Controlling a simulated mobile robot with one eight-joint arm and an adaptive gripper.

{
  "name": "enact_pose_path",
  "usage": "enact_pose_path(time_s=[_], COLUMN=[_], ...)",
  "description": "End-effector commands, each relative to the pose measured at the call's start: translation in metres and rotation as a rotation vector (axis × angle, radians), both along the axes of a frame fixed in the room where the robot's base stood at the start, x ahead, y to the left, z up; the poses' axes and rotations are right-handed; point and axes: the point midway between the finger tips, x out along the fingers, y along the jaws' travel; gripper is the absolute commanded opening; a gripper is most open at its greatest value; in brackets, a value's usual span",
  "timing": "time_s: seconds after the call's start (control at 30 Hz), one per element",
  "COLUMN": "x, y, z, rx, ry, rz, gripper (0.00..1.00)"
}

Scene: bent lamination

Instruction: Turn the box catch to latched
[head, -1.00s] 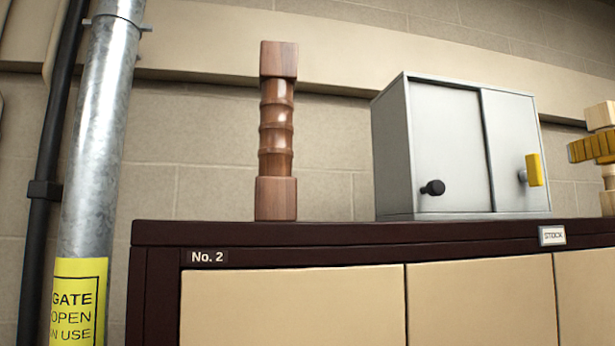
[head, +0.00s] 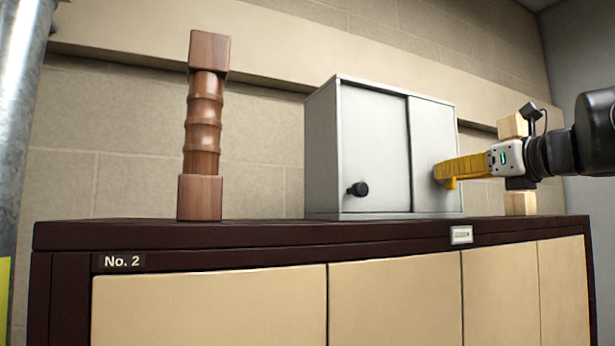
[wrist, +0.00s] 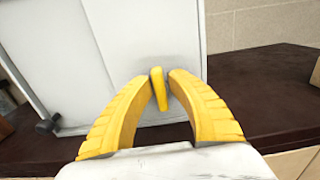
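The box (head: 372,140) is a grey two-door cabinet standing on a dark counter. Its catch (wrist: 159,90) is a yellow lever on the right door, seen in the wrist view pointing roughly up and down. In the head view my gripper hides the catch. My gripper (head: 441,174) has yellow ridged fingers and reaches in from the right to the right door. In the wrist view my gripper (wrist: 161,78) is open, with one finger on each side of the catch. Narrow gaps seem to show between catch and fingertips.
A black knob (head: 358,189) sits on the left door. A turned brown wooden post (head: 203,125) stands left of the box. A pale wooden block piece (head: 520,203) stands behind my arm at right. The dark counter top (head: 110,232) is clear between post and box.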

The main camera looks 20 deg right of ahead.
Motion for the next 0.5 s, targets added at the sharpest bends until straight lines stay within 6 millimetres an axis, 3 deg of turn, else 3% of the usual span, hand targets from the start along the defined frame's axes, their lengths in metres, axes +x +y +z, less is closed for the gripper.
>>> enact_pose_path(time_s=[0.5], x=[-0.0002], y=[0.0006], z=[0.0007], rx=[-0.023], ry=[-0.002], rz=[0.0], gripper=[0.0])
